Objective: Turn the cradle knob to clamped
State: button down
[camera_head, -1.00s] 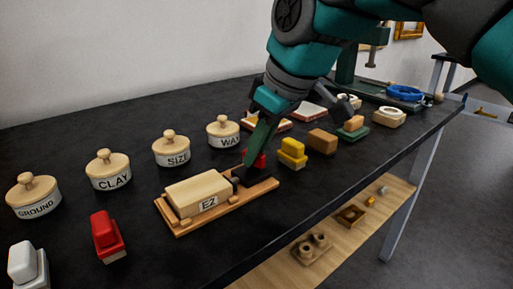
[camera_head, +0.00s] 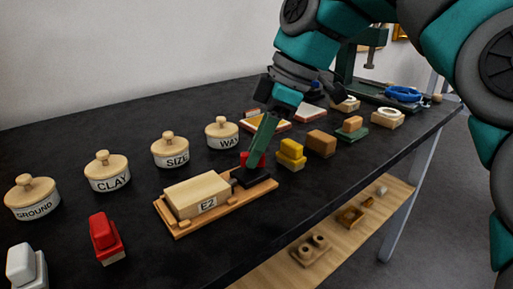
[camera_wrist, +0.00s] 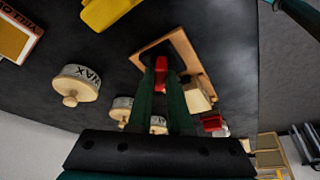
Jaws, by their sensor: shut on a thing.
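The cradle (camera_head: 177,229) is a wooden board with a pale block (camera_head: 197,192) on it, marked with a small "E2"-like label. A black mount (camera_head: 257,181) stands at the board's right end, with the red knob (camera_head: 243,158) above it. My gripper (camera_head: 251,160) comes down from above with its green fingers at the knob. In the wrist view the red knob (camera_wrist: 161,66) sits between the two fingertips (camera_wrist: 161,72), and the gripper is shut on it. The fingers hide part of the knob, and I cannot read any clamp marking.
Lidded pots stand behind the cradle, the WAX pot (camera_head: 222,133) nearest. A yellow block (camera_head: 291,154) and a brown block (camera_head: 321,143) stand close on the right. A red stamp-like block (camera_head: 106,238) is at front left. Bare black tabletop lies in front.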

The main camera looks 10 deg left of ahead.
dwell(0.4)
jog(key=c, duration=0.8)
grip_release()
jog(key=shift+c, duration=0.2)
